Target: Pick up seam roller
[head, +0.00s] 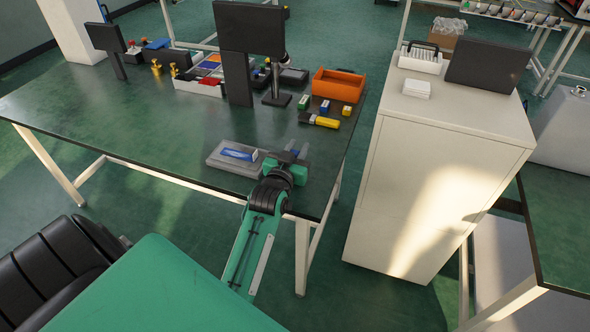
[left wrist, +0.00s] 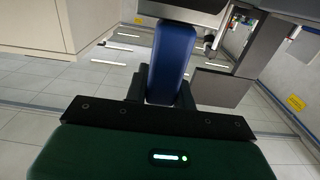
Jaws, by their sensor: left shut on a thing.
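My left gripper (head: 291,152) is over the front right part of the dark green table, beside a grey tray. In the left wrist view my left gripper (left wrist: 168,92) is shut on a long blue piece with rounded edges, which looks like the handle of the seam roller (left wrist: 173,58). The jaws hide part of it, and a roller end cannot be made out. In the head view the held piece is too small and covered to tell clearly. My right gripper is not in view.
The grey tray (head: 216,163) holds a blue and white item (head: 239,154). An orange bin (head: 339,85), a yellow and black tool (head: 320,120) and small boxes (head: 325,106) lie beyond. A monitor (head: 250,28) stands behind. A white cabinet (head: 431,165) is to the right.

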